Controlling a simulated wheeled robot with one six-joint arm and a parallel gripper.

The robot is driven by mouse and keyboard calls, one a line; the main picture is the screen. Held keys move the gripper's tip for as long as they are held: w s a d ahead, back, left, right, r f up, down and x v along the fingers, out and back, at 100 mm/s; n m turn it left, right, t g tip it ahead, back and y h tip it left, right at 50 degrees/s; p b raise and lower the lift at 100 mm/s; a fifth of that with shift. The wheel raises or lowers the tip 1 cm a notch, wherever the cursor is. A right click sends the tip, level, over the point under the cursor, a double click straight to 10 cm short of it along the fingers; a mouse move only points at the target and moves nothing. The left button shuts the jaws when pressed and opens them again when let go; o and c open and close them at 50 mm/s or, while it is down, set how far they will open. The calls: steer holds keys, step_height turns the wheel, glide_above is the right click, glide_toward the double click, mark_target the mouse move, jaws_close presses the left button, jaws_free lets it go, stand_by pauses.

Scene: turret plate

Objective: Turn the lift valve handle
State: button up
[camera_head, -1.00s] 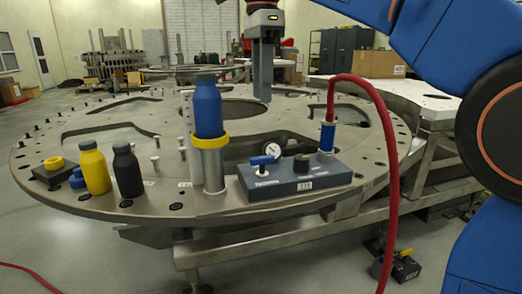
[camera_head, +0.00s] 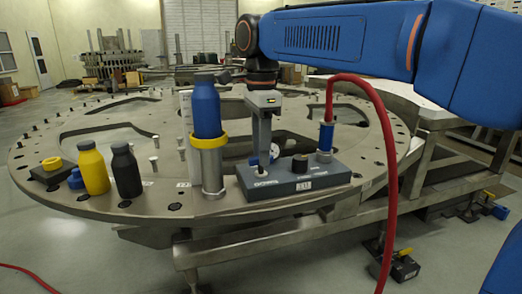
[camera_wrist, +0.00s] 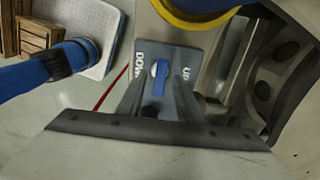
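The lift valve handle is a small blue lever (camera_wrist: 159,82) on a grey control box (camera_head: 310,180) at the front rim of the round metal plate. In the wrist view it lies between the labels DOWN on the left and UP on the right, roughly in line with my fingers. My gripper (camera_head: 261,166) points down over the left part of the box. In the wrist view its two fingers (camera_wrist: 158,94) stand apart, one on each side of the handle, with gaps visible. In the head view the fingers hide most of the handle and part of the gauge.
A blue bottle (camera_head: 207,110) stands in a yellow-ringed metal holder (camera_head: 212,170) just left of my gripper. A black knob (camera_head: 300,163) and a blue fitting with a red hose (camera_head: 392,200) are at right. Yellow (camera_head: 93,170) and black (camera_head: 126,172) bottles stand farther left.

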steer(key=shift+f, duration=0.2)
jaws_close()
